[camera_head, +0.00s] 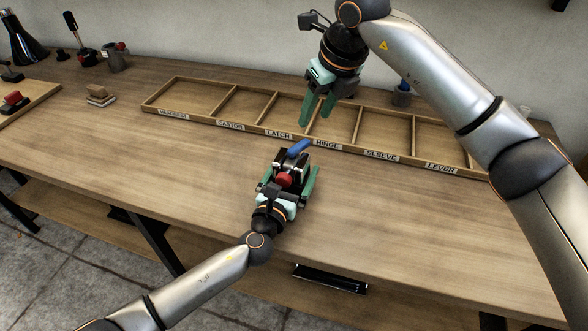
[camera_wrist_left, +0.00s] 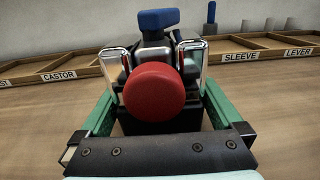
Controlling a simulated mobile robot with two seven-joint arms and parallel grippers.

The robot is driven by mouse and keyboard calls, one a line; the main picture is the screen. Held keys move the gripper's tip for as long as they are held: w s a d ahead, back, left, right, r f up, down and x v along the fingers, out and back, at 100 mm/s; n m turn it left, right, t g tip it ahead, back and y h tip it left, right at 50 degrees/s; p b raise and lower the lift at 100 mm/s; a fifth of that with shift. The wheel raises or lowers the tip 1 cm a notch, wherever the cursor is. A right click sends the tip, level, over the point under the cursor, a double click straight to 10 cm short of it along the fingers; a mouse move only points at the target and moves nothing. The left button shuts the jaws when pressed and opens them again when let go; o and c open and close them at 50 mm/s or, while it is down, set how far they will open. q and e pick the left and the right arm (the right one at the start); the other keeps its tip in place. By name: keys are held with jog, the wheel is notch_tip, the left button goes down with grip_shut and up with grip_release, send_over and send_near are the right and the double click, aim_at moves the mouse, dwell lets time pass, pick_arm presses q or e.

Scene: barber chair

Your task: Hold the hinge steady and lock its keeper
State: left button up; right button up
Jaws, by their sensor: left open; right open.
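The hinge assembly, a dark block with chrome posts (camera_wrist_left: 192,62), stands on the bench in front of the labelled tray. A red round knob (camera_head: 284,180) faces my left arm; it fills the middle of the left wrist view (camera_wrist_left: 153,91). A blue handle (camera_head: 299,147) sticks up at the far end and also shows in the left wrist view (camera_wrist_left: 158,18). I cannot tell which part is the keeper. My left gripper (camera_head: 291,174) is open, its green fingers on either side of the block; contact is unclear. My right gripper (camera_head: 316,117) is open and empty, above and beyond the blue handle.
A wooden tray (camera_head: 376,154) with several labelled compartments runs behind the hinge. A small blue-topped item (camera_head: 403,92) stands behind it. The bench front is clear.

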aim_at(303, 142)
pick_arm(q)
grip_shut()
pick_arm(e)
jog(key=shift+o, duration=0.2)
jog(key=a+n, duration=0.1)
jog(key=n, duration=0.1)
jog(key=a+n, duration=0.1)
jog(key=n, duration=0.1)
jog(key=shift+a+f+n+h, duration=0.1)
jog(key=shift+n+h, duration=0.2)
jog(key=shift+h, duration=0.1)
pick_arm(q)
jog(key=shift+f, duration=0.1)
pick_arm(e)
jog(key=a+r+n+h, duration=0.3)
jog(key=a+n+h, duration=0.15)
jog(key=n, duration=1.15)
jog(key=x, duration=1.2)
jog(key=shift+s+d+f, duration=0.2)
jog(key=shift+s+d, duration=0.05)
jog(key=shift+d, duration=0.1)
jog(key=shift+c, duration=0.2)
grip_shut()
